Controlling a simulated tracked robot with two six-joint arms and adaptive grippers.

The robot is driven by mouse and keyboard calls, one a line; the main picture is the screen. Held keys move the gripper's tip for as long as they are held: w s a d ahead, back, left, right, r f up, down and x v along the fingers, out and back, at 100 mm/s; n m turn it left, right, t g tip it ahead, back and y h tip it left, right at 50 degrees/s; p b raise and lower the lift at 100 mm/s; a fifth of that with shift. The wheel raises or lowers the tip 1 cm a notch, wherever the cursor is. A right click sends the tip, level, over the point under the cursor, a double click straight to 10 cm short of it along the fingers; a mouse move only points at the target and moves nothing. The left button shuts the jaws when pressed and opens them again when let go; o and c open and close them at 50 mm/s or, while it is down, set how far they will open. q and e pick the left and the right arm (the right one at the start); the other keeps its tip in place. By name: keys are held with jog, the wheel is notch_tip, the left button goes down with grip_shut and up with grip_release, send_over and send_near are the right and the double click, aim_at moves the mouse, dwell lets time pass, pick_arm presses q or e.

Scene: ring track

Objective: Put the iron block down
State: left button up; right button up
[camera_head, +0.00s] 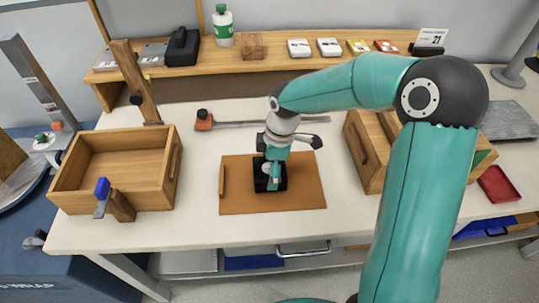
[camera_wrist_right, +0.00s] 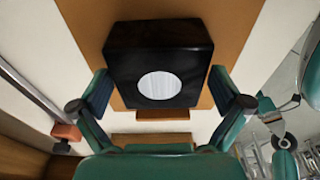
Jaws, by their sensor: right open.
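The iron block (camera_head: 261,184) is a black block with a pale round disc on its upper face. It sits on the brown mat (camera_head: 305,198) in the middle of the table. In the right wrist view the block (camera_wrist_right: 125,65) fills the top centre, with the disc facing me. My right gripper (camera_head: 273,180) is over the block and partly hides it in the head view. Its fingers (camera_wrist_right: 166,92) are spread wide on either side of the block's near end, with gaps showing. My left gripper is not in view.
A wooden strip (camera_head: 222,180) lies on the mat's left edge. A wooden tray (camera_head: 165,180) stands left, a wooden box (camera_head: 362,158) right. An orange-ended bar tool (camera_head: 204,121) lies behind the mat. A shelf (camera_head: 270,63) runs along the back. The table's front strip is clear.

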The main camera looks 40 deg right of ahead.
notch_tip(320, 180, up, 11)
jog(key=d, duration=0.1)
jog(key=shift+s+d+r, duration=0.15)
jog(key=shift+s+d, duration=0.05)
jog(key=shift+s, duration=0.25)
